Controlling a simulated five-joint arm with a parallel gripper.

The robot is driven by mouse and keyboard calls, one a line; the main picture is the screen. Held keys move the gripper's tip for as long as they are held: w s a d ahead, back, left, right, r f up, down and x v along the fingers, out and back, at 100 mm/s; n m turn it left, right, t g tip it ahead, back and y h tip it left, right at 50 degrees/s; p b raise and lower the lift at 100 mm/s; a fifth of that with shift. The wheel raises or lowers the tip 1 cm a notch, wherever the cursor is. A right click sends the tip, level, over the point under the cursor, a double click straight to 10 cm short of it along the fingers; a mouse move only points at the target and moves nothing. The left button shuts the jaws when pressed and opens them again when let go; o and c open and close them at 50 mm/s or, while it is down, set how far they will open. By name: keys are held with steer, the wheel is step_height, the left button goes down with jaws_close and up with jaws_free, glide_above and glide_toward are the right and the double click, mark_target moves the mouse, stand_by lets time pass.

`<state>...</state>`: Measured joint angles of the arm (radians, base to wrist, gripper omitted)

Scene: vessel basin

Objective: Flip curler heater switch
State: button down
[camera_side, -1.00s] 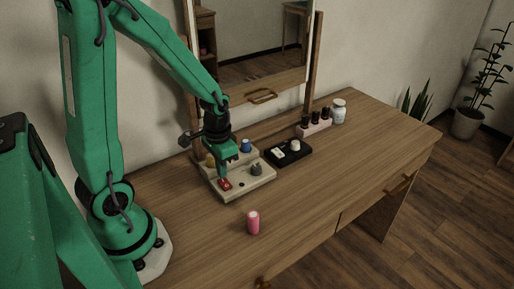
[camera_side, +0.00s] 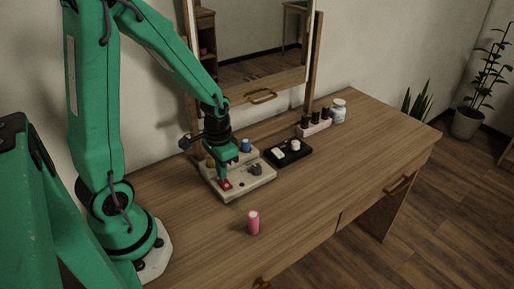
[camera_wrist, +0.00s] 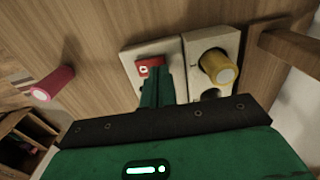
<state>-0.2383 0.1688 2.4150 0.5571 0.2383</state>
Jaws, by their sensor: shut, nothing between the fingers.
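The beige curler heater (camera_side: 245,187) sits on the wooden desk in the side view. Its red switch (camera_side: 225,184) is at the front left corner and also shows in the wrist view (camera_wrist: 145,62). My gripper (camera_side: 224,179) points down with its fingertips at the switch. In the wrist view, the closed fingers (camera_wrist: 156,80) are right beside the switch and cover part of it. Contact cannot be told for certain. The gripper is shut and empty. The switch's tilt is too small to read.
A yellow curler (camera_wrist: 218,68), a blue curler (camera_side: 245,146) and a dark grey knob (camera_side: 256,169) stand on the heater. A pink curler (camera_side: 253,223) stands on the desk in front. A black tray (camera_side: 270,157) and small bottles are to the right. The mirror stands behind.

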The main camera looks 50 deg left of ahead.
steer(key=shift+f, duration=0.55)
stand_by(0.5)
steer(key=shift+r, duration=3.55)
steer(key=s+d+r+t, duration=0.2)
steer(key=s+d+r, duration=0.1)
steer(key=r, duration=0.4)
steer(key=s+d+r+t, duration=0.2)
steer(key=d+r+t, duration=0.1)
steer(key=r, duration=0.4)
steer(key=shift+s+d+r+t, duration=0.15)
steer(key=shift+s+d+t, duration=0.15)
steer(key=shift+s+d, duration=0.15)
